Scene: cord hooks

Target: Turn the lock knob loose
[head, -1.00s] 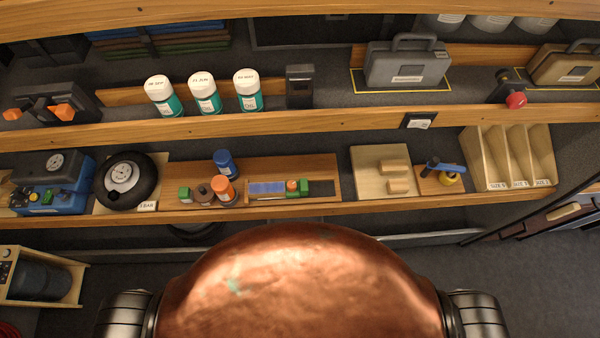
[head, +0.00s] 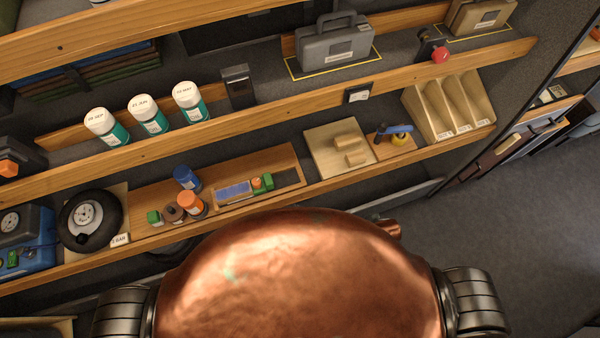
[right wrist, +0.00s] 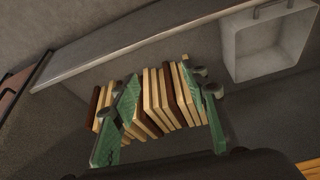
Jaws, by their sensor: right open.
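A red knob (head: 440,55) on a black mount sits on the upper shelf at the right in the head view. An orange knob-like part (head: 8,168) of a dark device shows at the left edge, partly cut off. I cannot tell which of these, if either, is the lock knob. My right gripper (right wrist: 158,85) shows in the right wrist view with its two green fingers apart and nothing held between them. It is away from both knobs. Neither gripper shows in the head view, and my left gripper is out of sight.
A grey case (head: 332,48) stands above. The right wrist view shows a row of wooden slats (right wrist: 165,98) and a grey box (right wrist: 268,45). Floor at right is clear.

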